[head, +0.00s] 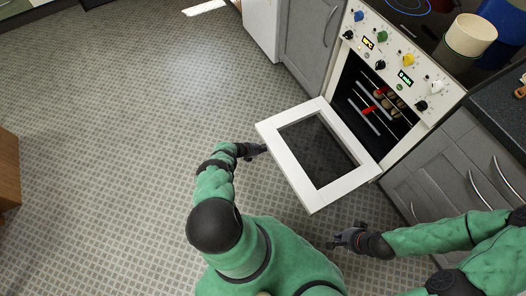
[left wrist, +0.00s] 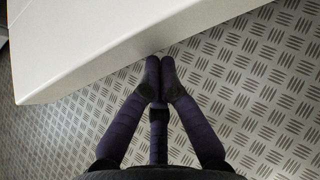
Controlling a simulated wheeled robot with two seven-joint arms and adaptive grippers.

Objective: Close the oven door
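The oven (head: 358,124) stands at the upper right in the head view. Its white-framed door (head: 282,157) is folded down and open, with a dark glass middle. The door also fills the top left of the left wrist view (left wrist: 120,40) as a pale panel. My left gripper (head: 262,149) is at the door's outer left edge, low beside it. In the left wrist view its fingertips (left wrist: 160,62) are together, empty, right by the door's edge; I cannot tell if they touch it. My right gripper (head: 333,242) is below and right of the door, apart from it; its finger opening is unclear.
Knobs and displays line the oven's control panel (head: 400,65). Racks and red items show inside the oven. A cream pot (head: 470,36) stands on the dark cooktop. Grey cabinets (head: 440,160) flank the oven. The patterned floor (head: 110,130) at left is clear.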

